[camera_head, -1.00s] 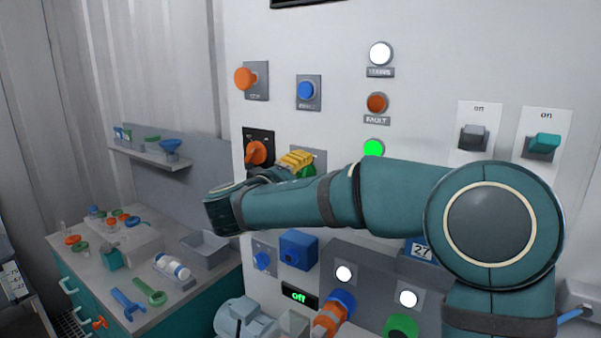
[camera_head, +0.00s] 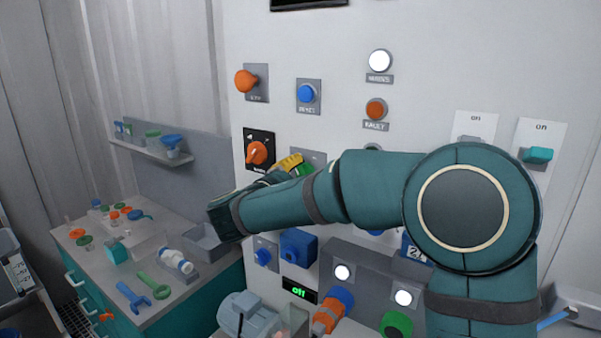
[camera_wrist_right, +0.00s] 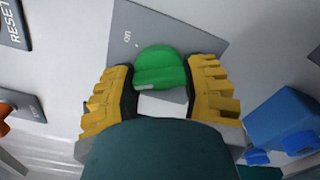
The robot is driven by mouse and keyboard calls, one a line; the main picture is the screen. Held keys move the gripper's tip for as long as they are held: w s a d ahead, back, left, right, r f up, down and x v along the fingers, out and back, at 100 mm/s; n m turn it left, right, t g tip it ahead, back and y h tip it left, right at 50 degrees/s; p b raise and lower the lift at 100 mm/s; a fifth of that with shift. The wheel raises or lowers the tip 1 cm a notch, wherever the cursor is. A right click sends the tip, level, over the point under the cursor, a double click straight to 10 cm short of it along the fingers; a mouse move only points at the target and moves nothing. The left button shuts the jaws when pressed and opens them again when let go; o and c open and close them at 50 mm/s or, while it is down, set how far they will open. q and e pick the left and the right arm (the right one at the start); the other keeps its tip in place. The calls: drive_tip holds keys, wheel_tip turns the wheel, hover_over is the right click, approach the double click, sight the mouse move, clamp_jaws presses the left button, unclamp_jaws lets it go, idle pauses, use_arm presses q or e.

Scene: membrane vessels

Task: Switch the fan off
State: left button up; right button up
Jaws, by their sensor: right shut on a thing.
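My right gripper (camera_wrist_right: 160,95) has its yellow fingers on either side of a green knob (camera_wrist_right: 162,68) on a grey plate and is shut on it. In the head view the right gripper (camera_head: 290,165) reaches the panel beside an orange rotary switch (camera_head: 258,152), and my arm hides most of the knob. No fan label is readable. Two switch plates marked "on" are at the right; one has a teal rocker (camera_head: 538,155), and the other's grey rocker is partly behind my arm. My left gripper is not in view.
A small display (camera_head: 299,291) reads "off" in green. A blue box-shaped part (camera_head: 299,247) juts out below the gripper. It also shows at the right in the wrist view (camera_wrist_right: 285,120). A workbench (camera_head: 205,300) with tools and a tray stands at the left.

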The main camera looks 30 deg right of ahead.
idle(0.5)
drive_tip(key=o, duration=1.2)
drive_tip(key=v, duration=1.2)
